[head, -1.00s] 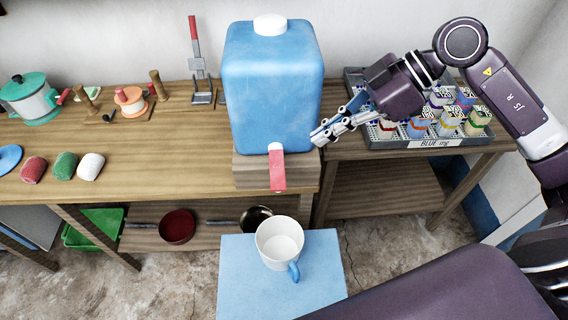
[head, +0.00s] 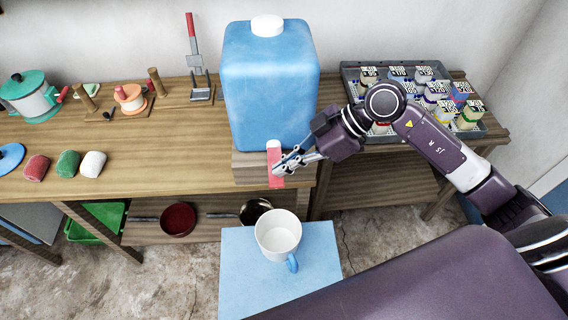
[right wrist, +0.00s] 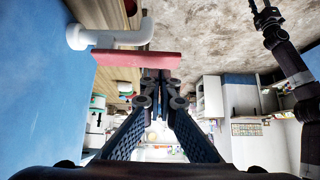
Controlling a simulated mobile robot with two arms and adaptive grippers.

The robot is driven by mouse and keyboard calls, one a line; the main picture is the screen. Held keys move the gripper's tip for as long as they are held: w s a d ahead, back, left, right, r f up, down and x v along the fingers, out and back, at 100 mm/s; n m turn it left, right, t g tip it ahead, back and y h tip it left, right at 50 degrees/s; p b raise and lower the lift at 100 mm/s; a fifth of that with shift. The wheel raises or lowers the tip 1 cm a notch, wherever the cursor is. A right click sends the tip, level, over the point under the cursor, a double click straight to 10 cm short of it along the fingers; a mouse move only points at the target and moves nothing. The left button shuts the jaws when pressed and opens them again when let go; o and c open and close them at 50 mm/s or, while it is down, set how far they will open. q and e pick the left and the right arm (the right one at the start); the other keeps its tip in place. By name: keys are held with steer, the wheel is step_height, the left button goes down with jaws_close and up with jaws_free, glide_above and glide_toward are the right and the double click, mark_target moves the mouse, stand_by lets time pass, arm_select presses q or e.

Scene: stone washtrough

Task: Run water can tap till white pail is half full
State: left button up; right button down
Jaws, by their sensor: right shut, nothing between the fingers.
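The blue water can (head: 268,95) stands on a wooden block at the bench edge. Its tap has a white spout (right wrist: 110,35) and a red lever (head: 273,158) that hangs down the front; the lever (right wrist: 135,58) also shows in the right wrist view. My right gripper (head: 279,169) is shut and empty with its tips at the lever's right side; whether they touch it I cannot tell. The white pail (head: 279,232), with a blue handle, stands upright below the tap. Its inside looks plain white and I see no water stream. My left gripper is out of view.
The pail stands on a blue stand (head: 240,280). A grey tray (head: 480,131) of labelled jars sits on the right bench behind my right arm. Pans (head: 178,220) lie on the lower shelf. A teal-lidded pot (head: 30,100) is far left.

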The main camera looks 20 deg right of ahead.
mark_target(282, 178)
steer(key=shift+f, duration=0.5)
steer(key=shift+s+f, duration=0.1)
steer(key=shift+f, duration=0.15)
steer(key=shift+s+f+n+t+b, duration=0.2)
steer(key=shift+f+n+t+b, duration=0.3)
steer(key=shift+f+t, duration=0.45)
stand_by(6.3)
